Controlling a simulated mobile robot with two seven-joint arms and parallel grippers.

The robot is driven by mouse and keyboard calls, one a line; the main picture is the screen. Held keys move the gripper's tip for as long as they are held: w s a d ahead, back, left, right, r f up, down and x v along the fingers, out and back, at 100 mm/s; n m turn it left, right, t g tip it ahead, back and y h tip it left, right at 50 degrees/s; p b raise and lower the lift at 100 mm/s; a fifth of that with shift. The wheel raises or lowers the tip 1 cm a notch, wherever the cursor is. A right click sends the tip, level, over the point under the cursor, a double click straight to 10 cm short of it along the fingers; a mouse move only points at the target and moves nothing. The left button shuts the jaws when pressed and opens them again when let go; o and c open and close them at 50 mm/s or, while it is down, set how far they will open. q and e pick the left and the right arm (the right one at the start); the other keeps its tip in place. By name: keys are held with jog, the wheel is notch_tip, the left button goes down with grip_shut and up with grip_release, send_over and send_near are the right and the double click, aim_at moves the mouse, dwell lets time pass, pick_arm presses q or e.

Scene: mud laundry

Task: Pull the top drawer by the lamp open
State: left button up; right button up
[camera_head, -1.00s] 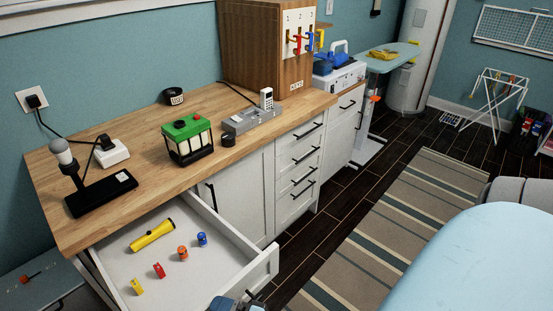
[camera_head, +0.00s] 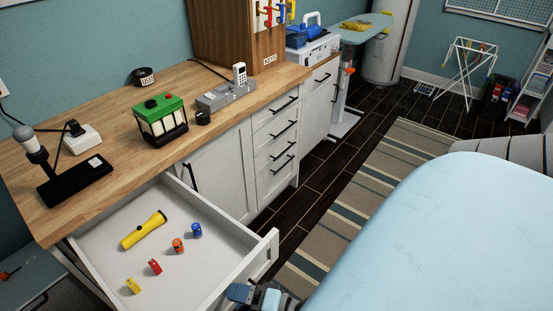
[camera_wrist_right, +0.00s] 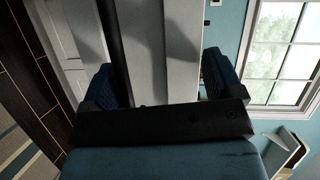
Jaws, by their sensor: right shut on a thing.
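The top drawer (camera_head: 215,262) under the lamp stands pulled well out of the counter, and its inside is in plain view. The lamp (camera_head: 40,160), with a pale round head on a black base, stands on the counter above it. My right gripper (camera_head: 254,294) is at the drawer's front at the bottom of the head view, shut on the drawer's handle. In the right wrist view the dark handle bar (camera_wrist_right: 115,45) runs between the two blue fingers, against the pale drawer front. The handle is mostly hidden in the head view. My left gripper is not in view.
In the drawer lie a yellow flashlight (camera_head: 144,230) and several small coloured pieces. A green-topped box (camera_head: 160,118) and a grey device (camera_head: 225,95) stand on the counter. A light blue rounded surface (camera_head: 440,240) fills the right. Striped rug (camera_head: 350,200) lies between.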

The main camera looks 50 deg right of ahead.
jog(key=shift+s+d, duration=0.45)
jog(key=shift+d, duration=0.05)
jog(key=c, duration=0.3)
jog(key=shift+s+d+f, duration=0.15)
jog(key=shift+s+d, duration=0.1)
jog(key=shift+s, duration=0.25)
jog(key=shift+c, duration=0.7)
jog(key=shift+s+d+f, duration=0.15)
jog(key=shift+s+d, duration=0.15)
jog(key=shift+s, duration=0.45)
jog(key=shift+s+d+f, duration=0.1)
jog(key=shift+s+d, duration=0.15)
jog(key=shift+s, duration=0.45)
jog(key=shift+c, duration=0.6)
jog(key=shift+s+d+f+b, duration=0.15)
jog(key=shift+s+d+f, duration=0.1)
jog(key=shift+s, duration=0.45)
jog(key=shift+s+d+f+b, duration=0.15)
jog(key=shift+s+d, duration=0.1)
jog(key=shift+s, duration=0.4)
